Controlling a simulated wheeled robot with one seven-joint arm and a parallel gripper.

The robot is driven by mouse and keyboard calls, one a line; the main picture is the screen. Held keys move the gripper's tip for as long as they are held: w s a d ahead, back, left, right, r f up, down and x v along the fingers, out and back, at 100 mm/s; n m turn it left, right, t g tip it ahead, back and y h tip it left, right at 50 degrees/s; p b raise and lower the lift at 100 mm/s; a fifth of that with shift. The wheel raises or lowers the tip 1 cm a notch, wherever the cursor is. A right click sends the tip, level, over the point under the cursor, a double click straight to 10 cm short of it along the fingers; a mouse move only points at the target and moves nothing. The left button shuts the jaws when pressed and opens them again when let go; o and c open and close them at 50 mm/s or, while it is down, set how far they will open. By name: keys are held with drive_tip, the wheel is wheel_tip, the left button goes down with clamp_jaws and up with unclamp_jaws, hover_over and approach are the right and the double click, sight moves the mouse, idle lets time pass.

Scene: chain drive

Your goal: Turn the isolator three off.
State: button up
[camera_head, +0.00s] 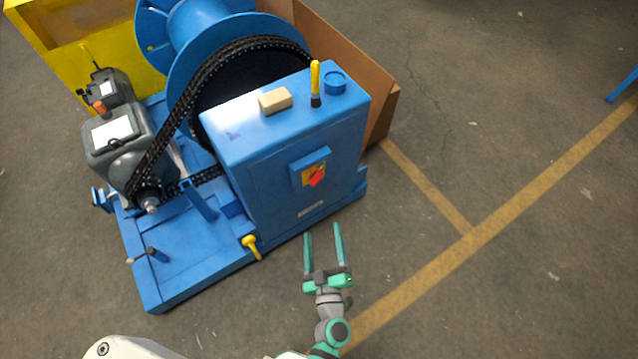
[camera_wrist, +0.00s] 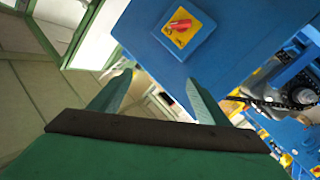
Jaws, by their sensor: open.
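The isolator is a red rotary knob (camera_head: 317,177) on a yellow plate, set in a blue box on the front face of the blue cabinet (camera_head: 270,150). In the wrist view the red knob (camera_wrist: 180,25) lies aslant on its yellow plate, near the top and beyond the fingertips. My gripper (camera_head: 323,228) is open and empty, in front of the cabinet and apart from the knob. Its two green fingers also show in the wrist view (camera_wrist: 158,85), wide apart. I cannot read any number or marking on the isolator.
On the cabinet top are a tan block (camera_head: 275,101), a yellow-handled tool (camera_head: 315,82) and a blue round cap (camera_head: 335,83). A yellow handle (camera_head: 251,246) sticks out at the base's front edge. A black chain (camera_head: 180,120) runs left of the cabinet.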

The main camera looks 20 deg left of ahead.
sight(318, 182)
drive_tip(key=w+a+f+n+g, duration=0.1)
drive_tip(key=w+a+f, duration=0.2)
drive_tip(key=w, duration=0.4)
drive_tip(key=w+a+f+n+g, duration=0.1)
drive_tip(key=w+a+f+n, duration=0.1)
drive_tip(key=w, duration=0.6)
drive_tip(key=w+a+f+n+g+y, duration=0.1)
drive_tip(key=w+a+f, duration=0.3)
drive_tip(key=w, duration=0.4)
drive_tip(key=shift+a+f+n+g, duration=0.1)
drive_tip(key=shift+f+n+g, duration=0.55)
drive_tip(key=shift+f, duration=0.25)
drive_tip(key=shift+c, duration=0.4)
drive_tip(key=c, duration=1)
